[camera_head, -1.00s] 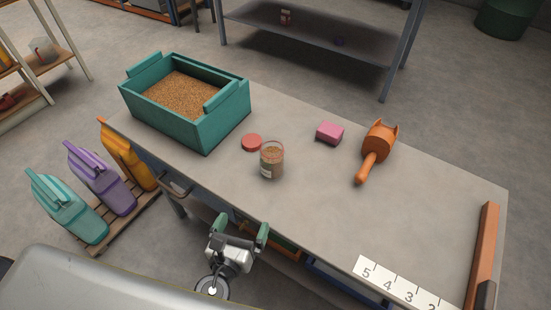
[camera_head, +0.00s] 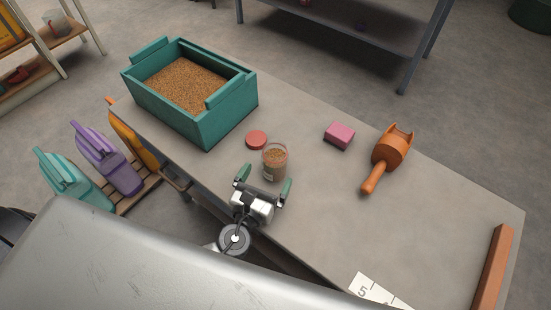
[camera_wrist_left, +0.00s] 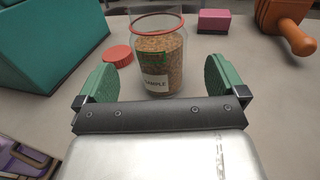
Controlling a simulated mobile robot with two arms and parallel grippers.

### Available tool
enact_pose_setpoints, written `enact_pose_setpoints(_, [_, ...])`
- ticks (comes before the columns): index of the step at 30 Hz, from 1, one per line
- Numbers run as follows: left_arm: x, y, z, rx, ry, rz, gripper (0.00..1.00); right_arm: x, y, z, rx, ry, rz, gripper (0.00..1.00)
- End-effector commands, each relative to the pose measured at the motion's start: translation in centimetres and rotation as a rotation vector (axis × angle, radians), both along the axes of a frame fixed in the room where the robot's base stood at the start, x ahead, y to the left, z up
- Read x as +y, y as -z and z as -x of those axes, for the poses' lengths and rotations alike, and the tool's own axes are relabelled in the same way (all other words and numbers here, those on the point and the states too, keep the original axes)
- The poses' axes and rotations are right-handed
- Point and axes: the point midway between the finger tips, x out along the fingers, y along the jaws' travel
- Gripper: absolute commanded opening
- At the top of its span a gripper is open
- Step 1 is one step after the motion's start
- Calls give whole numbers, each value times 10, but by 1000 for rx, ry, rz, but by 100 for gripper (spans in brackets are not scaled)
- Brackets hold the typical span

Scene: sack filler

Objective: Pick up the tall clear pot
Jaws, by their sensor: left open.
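The tall clear pot (camera_head: 275,163) stands upright on the grey table. It holds brown grain and has a red ring near its rim. The left wrist view shows its white "SAMPLE" label and a green mark; the pot (camera_wrist_left: 158,62) is ahead of the fingers, roughly centred between them. My left gripper (camera_head: 264,183) is open and empty, with green finger pads, just in front of the pot at the table's near edge. The gripper (camera_wrist_left: 161,82) also shows in the left wrist view. My right gripper is not in view.
A red lid (camera_head: 256,140) lies close to the pot's left. A teal bin (camera_head: 205,128) of grain stands further left. A pink block (camera_head: 339,135) and an orange scoop (camera_head: 388,155) lie to the right. The table between scoop and near edge is clear.

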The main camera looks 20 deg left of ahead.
Motion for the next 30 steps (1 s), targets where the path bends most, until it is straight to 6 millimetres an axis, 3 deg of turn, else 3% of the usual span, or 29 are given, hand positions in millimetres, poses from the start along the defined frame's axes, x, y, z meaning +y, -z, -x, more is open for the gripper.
enact_pose_setpoints(13, [-4, -8, -52, 0, -1, 1, 99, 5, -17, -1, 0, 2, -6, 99])
enact_pose_setpoints(22, [-5, -7, -56, 1, 0, 1, 99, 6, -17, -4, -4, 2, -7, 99])
enact_pose_setpoints(30, [-5, -7, -56, 1, 0, 1, 58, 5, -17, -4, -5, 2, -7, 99])
